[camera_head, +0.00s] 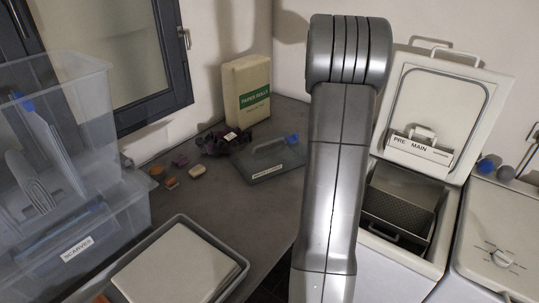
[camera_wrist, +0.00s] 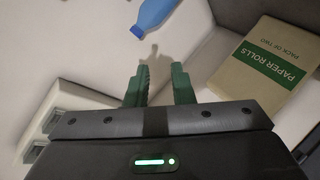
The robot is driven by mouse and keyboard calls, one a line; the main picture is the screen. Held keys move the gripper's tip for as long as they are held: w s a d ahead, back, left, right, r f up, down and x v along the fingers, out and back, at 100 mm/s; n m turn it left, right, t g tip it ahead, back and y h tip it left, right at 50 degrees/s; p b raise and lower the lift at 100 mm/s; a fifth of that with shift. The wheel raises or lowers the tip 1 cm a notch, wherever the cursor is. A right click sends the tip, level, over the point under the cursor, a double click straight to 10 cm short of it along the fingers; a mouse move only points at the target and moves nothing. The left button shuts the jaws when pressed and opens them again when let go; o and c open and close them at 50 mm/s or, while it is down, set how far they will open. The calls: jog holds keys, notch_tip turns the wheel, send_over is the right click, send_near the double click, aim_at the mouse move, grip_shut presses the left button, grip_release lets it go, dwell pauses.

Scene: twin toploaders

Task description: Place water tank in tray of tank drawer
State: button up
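My gripper (camera_wrist: 160,88) shows in the wrist view with its two green fingers apart and nothing between them. In the head view my grey arm rises in front of the scene and hides my gripper. No thing is clearly readable as the water tank or the tank drawer. A flat grey, see-through container (camera_head: 262,163) with a handle, a pale label and a blue part lies on the counter left of my arm; I cannot tell whether it is the tank. A toploader (camera_head: 445,215) stands open at right, with a drawer marked PRE MAIN (camera_head: 420,152) in its raised lid.
A paper rolls pack (camera_head: 246,92) stands at the counter's back and shows in the wrist view (camera_wrist: 268,68). A dark purple bundle and small items lie beside it. Clear bins labelled SCARVES (camera_head: 75,248) and a grey-rimmed tray (camera_head: 190,222) fill the left. A second machine (camera_head: 500,235) is shut.

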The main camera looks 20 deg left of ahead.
jog(key=s+a+f+n+g+y, duration=0.1)
jog(key=s+a+f+n+y, duration=0.15)
jog(key=a+n, duration=0.3)
jog(key=n+g+p, duration=0.2)
jog(key=n+g, duration=0.6)
jog(key=n, duration=0.3)
send_over(268, 143)
jog(key=s+d, duration=0.6)
notch_tip(268, 143, down, 12)
jog(key=shift+y, duration=0.35)
jog(key=x, duration=1.4)
grip_shut()
